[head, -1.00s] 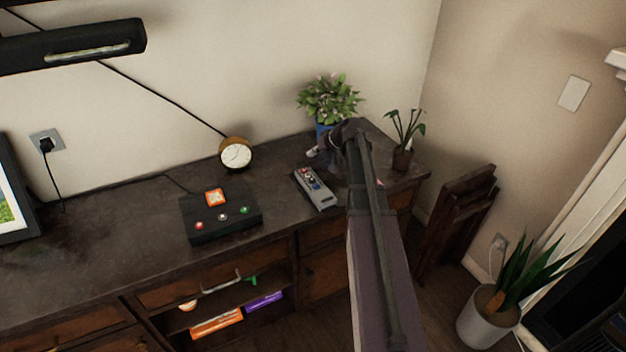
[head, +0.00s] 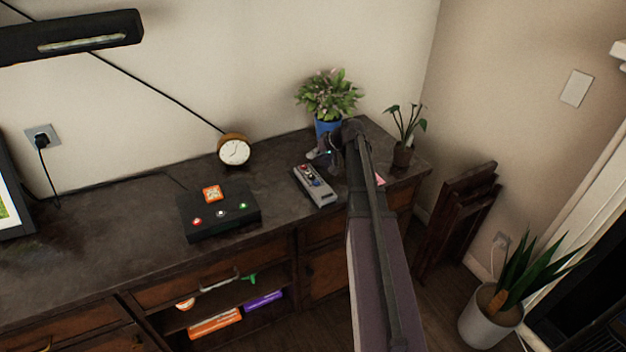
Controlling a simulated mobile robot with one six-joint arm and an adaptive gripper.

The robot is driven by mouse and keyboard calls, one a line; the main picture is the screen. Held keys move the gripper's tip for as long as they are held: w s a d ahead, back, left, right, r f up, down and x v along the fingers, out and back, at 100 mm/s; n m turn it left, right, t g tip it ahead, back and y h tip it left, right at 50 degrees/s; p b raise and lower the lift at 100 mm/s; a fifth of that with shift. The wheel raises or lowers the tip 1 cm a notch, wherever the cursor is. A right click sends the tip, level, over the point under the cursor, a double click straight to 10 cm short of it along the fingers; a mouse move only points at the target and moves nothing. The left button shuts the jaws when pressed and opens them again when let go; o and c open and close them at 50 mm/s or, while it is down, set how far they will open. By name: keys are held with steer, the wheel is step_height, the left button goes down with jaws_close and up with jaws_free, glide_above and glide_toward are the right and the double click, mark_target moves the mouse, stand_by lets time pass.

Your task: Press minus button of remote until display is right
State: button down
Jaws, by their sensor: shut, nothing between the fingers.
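The grey remote (head: 315,186) lies on the dark cabinet top, with red and blue buttons towards its far end. The button signs are too small to read, so I cannot pick out the minus button. My gripper (head: 314,155) is small in the head view, at the end of my arm, just behind the remote's far end. It looks shut and empty, partly hidden by my wrist. I cannot tell its height above the top, but it appears apart from the remote. No readable display shows.
A black box (head: 219,222) with an orange square and small lit buttons stands left of the remote. A round clock (head: 234,150) stands behind it. A plant in a blue pot (head: 329,97) and a smaller potted plant (head: 404,134) stand close to my wrist.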

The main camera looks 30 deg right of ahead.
mark_target(313, 177)
steer(key=shift+f+b, duration=2.75)
steer(key=shift+f, duration=0.3)
steer(key=shift+f, duration=0.1)
steer(key=shift+f+b, duration=0.5)
steer(key=shift+b, duration=0.1)
steer(key=shift+s+f+b, duration=0.1)
steer(key=shift+f+b, duration=0.4)
steer(key=shift+r, duration=0.2)
stand_by(0.4)
steer(key=shift+r+p, duration=0.75)
steer(key=shift+p, duration=0.2)
steer(key=shift+r+p, duration=2.5)
